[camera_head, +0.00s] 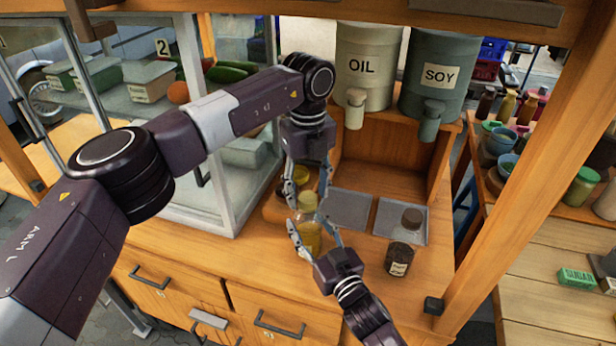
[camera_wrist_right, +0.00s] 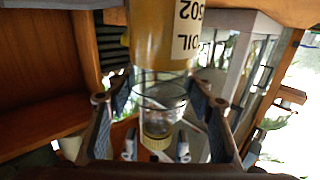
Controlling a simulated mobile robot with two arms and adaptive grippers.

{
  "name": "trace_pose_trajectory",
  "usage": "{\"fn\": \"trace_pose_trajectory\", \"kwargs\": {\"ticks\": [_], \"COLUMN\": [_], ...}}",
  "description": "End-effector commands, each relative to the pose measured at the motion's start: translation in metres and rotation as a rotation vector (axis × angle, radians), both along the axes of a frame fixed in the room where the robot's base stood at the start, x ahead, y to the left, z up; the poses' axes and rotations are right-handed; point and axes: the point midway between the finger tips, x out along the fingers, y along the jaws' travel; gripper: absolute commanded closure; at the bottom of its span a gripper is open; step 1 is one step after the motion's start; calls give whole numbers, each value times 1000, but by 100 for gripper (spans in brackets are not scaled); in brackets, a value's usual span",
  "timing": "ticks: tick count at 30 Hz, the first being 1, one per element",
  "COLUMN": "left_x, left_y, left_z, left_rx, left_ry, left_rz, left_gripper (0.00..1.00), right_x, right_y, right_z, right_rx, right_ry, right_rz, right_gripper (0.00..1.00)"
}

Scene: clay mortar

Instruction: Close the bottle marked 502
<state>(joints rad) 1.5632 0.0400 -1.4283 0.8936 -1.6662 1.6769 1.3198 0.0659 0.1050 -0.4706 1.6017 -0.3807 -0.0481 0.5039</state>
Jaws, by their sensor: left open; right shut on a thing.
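The oil bottle marked 502 (camera_head: 309,240) stands on the counter, with amber oil inside. Its label (camera_wrist_right: 187,30) reads OIL 502, upside down in the right wrist view. I cannot tell how tightly the cap sits. My right gripper (camera_head: 314,230) is shut on the bottle's body, coming from the front. My left gripper (camera_head: 308,189) points down from above, open, with its fingers on either side of the cap.
Another grey tray (camera_head: 350,209) lies behind. OIL (camera_head: 363,90) and SOY (camera_head: 437,50) dispensers stand at the back. A glass cabinet (camera_head: 235,185) borders the left.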

Motion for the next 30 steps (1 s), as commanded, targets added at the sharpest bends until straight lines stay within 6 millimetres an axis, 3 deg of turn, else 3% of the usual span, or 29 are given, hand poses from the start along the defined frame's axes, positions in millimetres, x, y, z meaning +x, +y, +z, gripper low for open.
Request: {"fn": "trace_pose_trajectory", "kwargs": {"ticks": [13, 24, 30], "left_x": [0, 0, 0], "left_y": [0, 0, 0], "left_z": [-10, -10, -10], "left_rx": [-1, -1, 0], "left_ry": [0, 0, -1], "left_rz": [0, 0, -70], "left_gripper": [54, 95, 97], "right_x": [0, 0, 0], "right_y": [0, 0, 0], "right_z": [0, 0, 0], "right_rx": [0, 0, 0], "right_ry": [0, 1, 1], "right_rz": [0, 0, 0], "right_gripper": [100, 100, 100]}}
